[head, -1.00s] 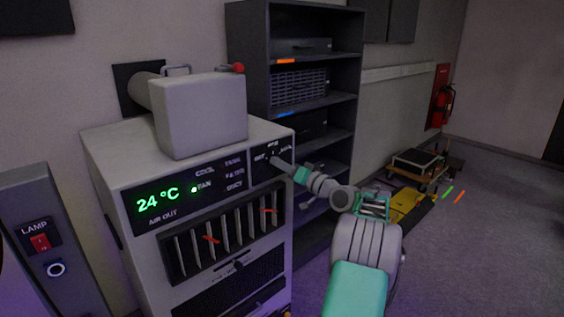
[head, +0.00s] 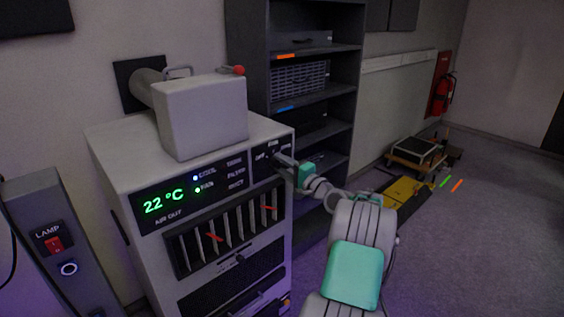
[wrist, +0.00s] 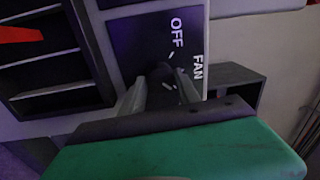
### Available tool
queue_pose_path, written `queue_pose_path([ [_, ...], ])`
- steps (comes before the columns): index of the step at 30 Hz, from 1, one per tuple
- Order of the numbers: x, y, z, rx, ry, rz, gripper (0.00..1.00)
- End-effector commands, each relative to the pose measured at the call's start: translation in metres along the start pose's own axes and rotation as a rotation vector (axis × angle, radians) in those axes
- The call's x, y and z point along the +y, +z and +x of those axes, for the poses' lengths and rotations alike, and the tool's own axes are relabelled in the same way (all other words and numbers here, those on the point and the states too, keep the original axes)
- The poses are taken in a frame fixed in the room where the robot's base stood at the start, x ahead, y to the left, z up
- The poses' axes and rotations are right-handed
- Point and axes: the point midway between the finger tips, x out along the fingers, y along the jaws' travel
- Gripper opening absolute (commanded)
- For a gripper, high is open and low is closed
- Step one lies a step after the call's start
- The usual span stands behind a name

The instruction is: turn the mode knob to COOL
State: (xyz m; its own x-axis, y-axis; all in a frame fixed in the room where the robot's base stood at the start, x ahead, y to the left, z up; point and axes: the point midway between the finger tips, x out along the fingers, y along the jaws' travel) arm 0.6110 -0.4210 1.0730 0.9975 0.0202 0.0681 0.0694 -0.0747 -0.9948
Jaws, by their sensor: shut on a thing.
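The grey cooling unit (head: 140,165) stands at the left of the head view. Its display (head: 163,201) reads 22 °C, and lights show beside COOL (head: 195,178) and FAN (head: 197,190). My gripper (head: 276,157) reaches the mode panel at the unit's upper right front. In the wrist view the dark round knob (wrist: 162,74) sits between my gripper's two fingers (wrist: 162,92), which are shut on it. The OFF and FAN labels show beside it. The COOL label of the knob is not readable there, and I cannot tell the pointer's exact direction.
A dark shelf unit (head: 262,60) stands behind and right of the cooling unit. A lamp post with a red switch (head: 54,243) is at the far left. A trolley (head: 417,155) and yellow case (head: 408,191) are on the floor at right. The right floor is mostly clear.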

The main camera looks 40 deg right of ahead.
Motion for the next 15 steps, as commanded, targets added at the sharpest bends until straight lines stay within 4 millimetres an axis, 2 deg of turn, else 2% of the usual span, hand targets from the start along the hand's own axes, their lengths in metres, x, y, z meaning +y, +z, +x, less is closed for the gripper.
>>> queue_pose_path([
  [15, -0.0008, -0.0002, 0.0002, 0.005, -0.001, 0.072, 0.0],
])
